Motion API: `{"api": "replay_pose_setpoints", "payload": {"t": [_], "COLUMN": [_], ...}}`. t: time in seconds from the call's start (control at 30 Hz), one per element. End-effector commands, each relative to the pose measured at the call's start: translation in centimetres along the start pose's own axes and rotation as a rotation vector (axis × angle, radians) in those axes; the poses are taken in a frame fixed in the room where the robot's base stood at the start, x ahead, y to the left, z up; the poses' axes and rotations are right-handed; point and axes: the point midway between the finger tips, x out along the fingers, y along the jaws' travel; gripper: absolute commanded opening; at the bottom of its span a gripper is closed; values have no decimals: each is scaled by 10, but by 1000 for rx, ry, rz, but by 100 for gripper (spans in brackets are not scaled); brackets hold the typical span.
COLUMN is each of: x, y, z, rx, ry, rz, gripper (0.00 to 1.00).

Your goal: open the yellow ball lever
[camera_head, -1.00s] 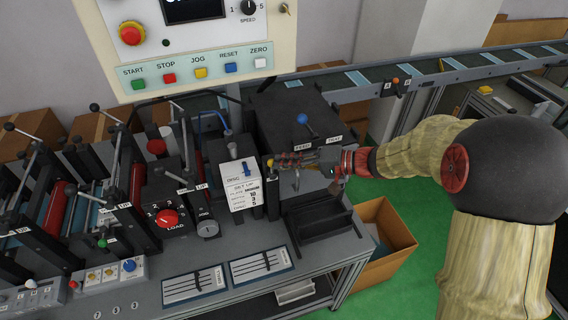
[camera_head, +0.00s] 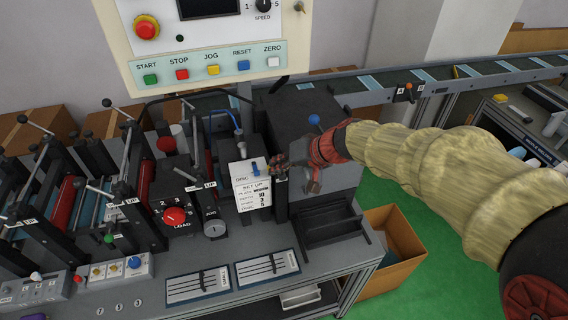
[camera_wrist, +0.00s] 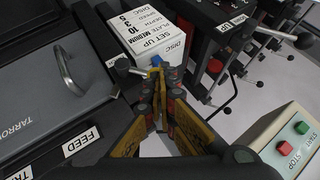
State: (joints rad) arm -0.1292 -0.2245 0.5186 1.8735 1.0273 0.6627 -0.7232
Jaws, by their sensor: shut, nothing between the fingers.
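My gripper (camera_head: 279,171) is at the right side of the white DISC set-up box (camera_head: 252,191); its closed fingers also show in the wrist view (camera_wrist: 160,92). In the head view the ball is barely visible, if at all, behind the fingertips.
A dark machine cabinet (camera_head: 294,115) with a FEED label (camera_wrist: 82,142) and a metal handle (camera_wrist: 70,72) stands right beside the box. A black tray (camera_head: 334,229) lies in front of it. Rollers and levers crowd the left. A cardboard box (camera_head: 402,248) stands on the green floor.

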Motion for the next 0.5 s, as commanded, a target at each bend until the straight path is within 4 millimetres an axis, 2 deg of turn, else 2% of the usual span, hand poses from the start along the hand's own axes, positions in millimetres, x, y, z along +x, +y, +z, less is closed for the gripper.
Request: {"api": "replay_pose_setpoints", "payload": {"t": [0.03, 0.1, 0.5], "x": [0, 3, 15], "y": [-7, -9, -13], "z": [1, 2, 10], "rx": [-28, -55, -155], "ry": [-4, -3, -2], "rz": [30, 75, 236], "gripper": [0, 0, 0]}}
